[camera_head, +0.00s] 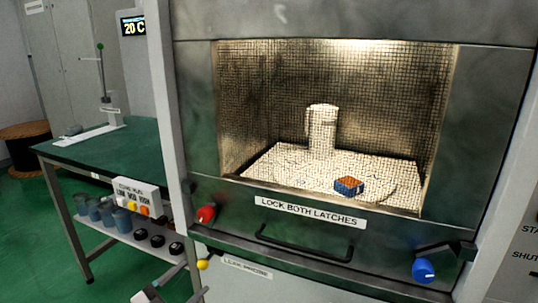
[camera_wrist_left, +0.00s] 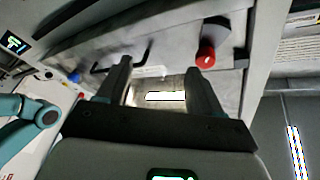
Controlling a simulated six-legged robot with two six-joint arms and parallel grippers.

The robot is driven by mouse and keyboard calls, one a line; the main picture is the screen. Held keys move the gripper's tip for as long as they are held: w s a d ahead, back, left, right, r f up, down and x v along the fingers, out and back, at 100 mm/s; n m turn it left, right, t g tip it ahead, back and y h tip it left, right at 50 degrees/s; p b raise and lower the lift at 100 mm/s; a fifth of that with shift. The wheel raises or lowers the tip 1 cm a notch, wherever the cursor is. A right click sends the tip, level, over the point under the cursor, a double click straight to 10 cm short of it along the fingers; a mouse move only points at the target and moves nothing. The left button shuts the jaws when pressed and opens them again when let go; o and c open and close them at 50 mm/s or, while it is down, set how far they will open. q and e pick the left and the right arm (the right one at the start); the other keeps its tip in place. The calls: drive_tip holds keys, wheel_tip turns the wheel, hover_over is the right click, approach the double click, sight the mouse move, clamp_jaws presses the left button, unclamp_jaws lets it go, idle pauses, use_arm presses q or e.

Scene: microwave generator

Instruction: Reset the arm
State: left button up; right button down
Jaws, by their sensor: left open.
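My left gripper (camera_head: 192,281) shows partly at the bottom edge of the head view, below the front of the microwave generator (camera_head: 400,255). In the left wrist view its two dark fingers (camera_wrist_left: 160,78) are spread apart, with nothing between them. The red latch knob (camera_head: 206,213) is on the left of the door front and the blue latch knob (camera_head: 423,270) on the right. Both also show in the wrist view, red (camera_wrist_left: 206,58) and blue (camera_wrist_left: 74,77), beyond the fingers and apart from them. My right gripper is not in view.
Behind the mesh window, a white mug (camera_head: 322,130) and an orange-topped blue block (camera_head: 348,186) stand on a pale plate. A black door handle (camera_head: 303,246) crosses the lower door. A green-topped table (camera_head: 80,155) with several cups on its shelf stands left.

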use_arm(q)
drive_tip(key=s+d+f+n+g+y, duration=0.2)
drive_tip(key=d+f+n, duration=0.1)
drive_tip(key=f, duration=0.5)
drive_tip(key=s+d+f+n+g+y, duration=0.2)
drive_tip(key=s+d+f+n+y, duration=0.15)
drive_tip(key=f, duration=0.55)
drive_tip(key=s+d+f+n+g+y, duration=0.1)
drive_tip(key=s+d+f+n+g, duration=0.2)
drive_tip(key=f, duration=0.5)
drive_tip(key=s+a+f+n+g+y, duration=0.1)
drive_tip(key=s+f+n+g, duration=0.35)
drive_tip(key=s, duration=0.45)
drive_tip(key=s+f+n+g+y, duration=0.2)
drive_tip(key=s+f+n+g, duration=0.25)
drive_tip(key=s, duration=0.35)
wheel_tip(320, 180, up, 22)
drive_tip(key=m+p, duration=0.1)
drive_tip(key=p, duration=2.2)
drive_tip(key=shift+r, duration=0.25)
drive_tip(key=shift+w, duration=0.1)
